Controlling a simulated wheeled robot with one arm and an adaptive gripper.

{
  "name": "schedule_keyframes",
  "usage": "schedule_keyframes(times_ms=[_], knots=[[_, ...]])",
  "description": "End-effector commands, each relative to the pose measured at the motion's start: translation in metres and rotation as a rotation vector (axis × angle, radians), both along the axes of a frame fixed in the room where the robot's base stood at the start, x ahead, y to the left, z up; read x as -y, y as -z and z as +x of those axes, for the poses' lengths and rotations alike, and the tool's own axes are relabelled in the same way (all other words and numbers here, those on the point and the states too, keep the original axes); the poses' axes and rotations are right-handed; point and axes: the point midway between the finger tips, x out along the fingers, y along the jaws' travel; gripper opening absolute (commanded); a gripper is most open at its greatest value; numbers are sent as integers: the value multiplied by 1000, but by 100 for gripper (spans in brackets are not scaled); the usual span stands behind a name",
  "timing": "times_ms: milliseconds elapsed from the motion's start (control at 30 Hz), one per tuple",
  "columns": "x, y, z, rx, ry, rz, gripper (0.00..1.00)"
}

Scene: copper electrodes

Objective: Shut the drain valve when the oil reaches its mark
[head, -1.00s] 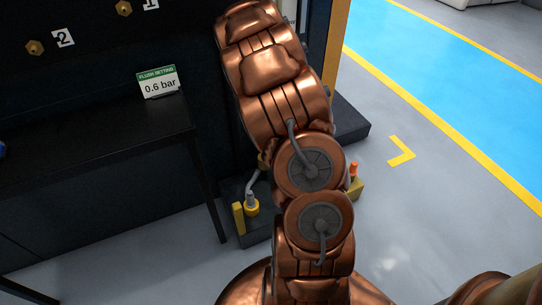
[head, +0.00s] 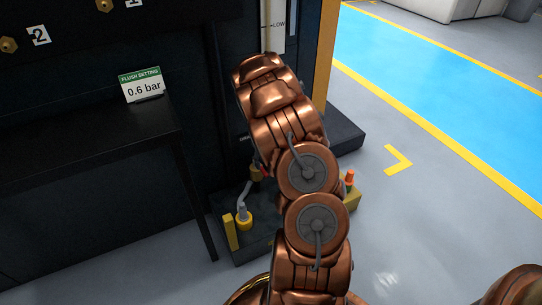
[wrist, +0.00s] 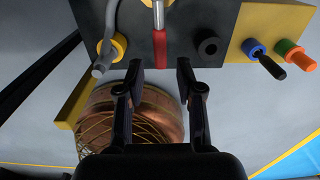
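A lever with a red grip (wrist: 159,48) on a metal rod, likely the drain valve handle, shows at the top middle of the wrist view. My gripper (wrist: 158,68) is open below it, one black finger on each side. The red grip's lower end lies about level with the fingertips, and I see no contact. In the head view my copper arm hides the gripper and most of the lever. A pale upright gauge with a "LOW" mark (head: 279,26) rises behind the arm. My arm covers its lower part, and I cannot make out the oil level.
A yellow-collared fitting (head: 243,217) with a grey pipe stands left of the arm on a dark base. Blue (wrist: 254,47) and orange (wrist: 288,49) fittings sit right of the lever. A black table (head: 88,145) with a "0.6 bar" sign (head: 143,86) is at left.

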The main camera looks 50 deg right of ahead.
Motion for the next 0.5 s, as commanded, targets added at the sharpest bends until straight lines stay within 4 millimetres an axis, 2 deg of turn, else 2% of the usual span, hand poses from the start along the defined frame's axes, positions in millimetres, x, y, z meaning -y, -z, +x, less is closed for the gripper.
schedule_keyframes(times_ms=[33,433,500], knots=[[0,8,0,-1,0,1,36],[1,45,0,1,-2,-3,36],[1,42,1,2,-2,-4,36]])
